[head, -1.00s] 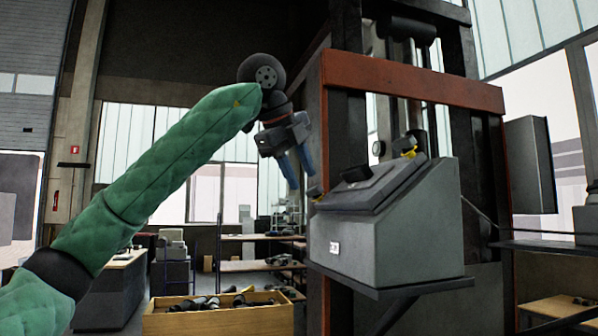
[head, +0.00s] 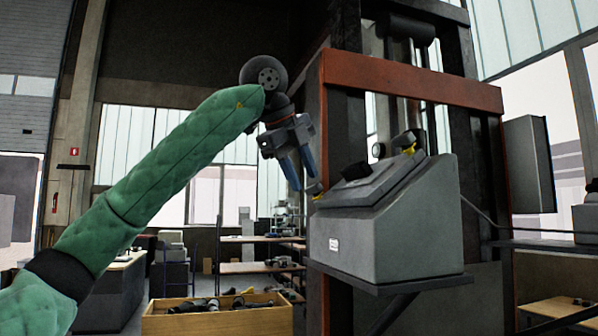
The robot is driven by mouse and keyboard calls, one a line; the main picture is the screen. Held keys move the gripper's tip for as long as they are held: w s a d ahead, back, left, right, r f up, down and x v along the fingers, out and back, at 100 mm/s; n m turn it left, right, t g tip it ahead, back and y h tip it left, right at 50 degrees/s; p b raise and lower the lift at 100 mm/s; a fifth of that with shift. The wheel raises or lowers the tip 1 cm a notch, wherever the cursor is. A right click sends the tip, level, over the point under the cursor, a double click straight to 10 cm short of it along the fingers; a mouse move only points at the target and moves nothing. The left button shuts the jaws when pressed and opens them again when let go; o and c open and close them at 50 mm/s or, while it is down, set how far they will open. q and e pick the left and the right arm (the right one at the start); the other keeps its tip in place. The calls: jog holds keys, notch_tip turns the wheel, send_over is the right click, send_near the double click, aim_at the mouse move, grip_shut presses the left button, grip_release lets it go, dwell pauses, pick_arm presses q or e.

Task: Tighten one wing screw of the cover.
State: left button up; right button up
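The grey box (head: 385,243) with a sloped top stands on a bracket shelf at the right of centre. Its dark cover (head: 368,190) lies on the slope. One yellow wing screw (head: 316,197) shows at the cover's left edge and another yellow wing screw (head: 408,149) at its upper right. My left gripper (head: 304,180) points down with two blue fingers just above and left of the left wing screw. The fingers look a little apart, with nothing visible between them. Whether a fingertip touches the screw cannot be told. My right gripper is not in view.
An orange-red and black frame (head: 412,82) rises behind the box. A wooden crate (head: 216,320) with dark parts stands low at the front left. Shelves (head: 262,267) stand farther back. Open air lies left of the box.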

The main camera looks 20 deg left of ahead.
aim_at(310, 187)
pick_arm(q)
jog(key=shift+w+d+f+b, duration=0.25)
jog(key=shift+d+f+b, duration=0.2)
jog(key=shift+f, duration=0.2)
jog(key=shift+w+d+f+b, duration=0.3)
jog(key=shift+f+b, duration=0.15)
jog(key=shift+f, duration=0.2)
jog(key=shift+c, duration=0.5)
grip_shut()
jog(key=shift+f+m, duration=0.1)
jog(key=shift+m, duration=0.2)
jog(key=shift+m+t+h+b, duration=0.3)
jog(key=shift+m+t+b, duration=0.1)
jog(key=shift+m+b, duration=0.4)
jog(key=shift+m+h, duration=0.3)
jog(key=shift+m, duration=0.9)
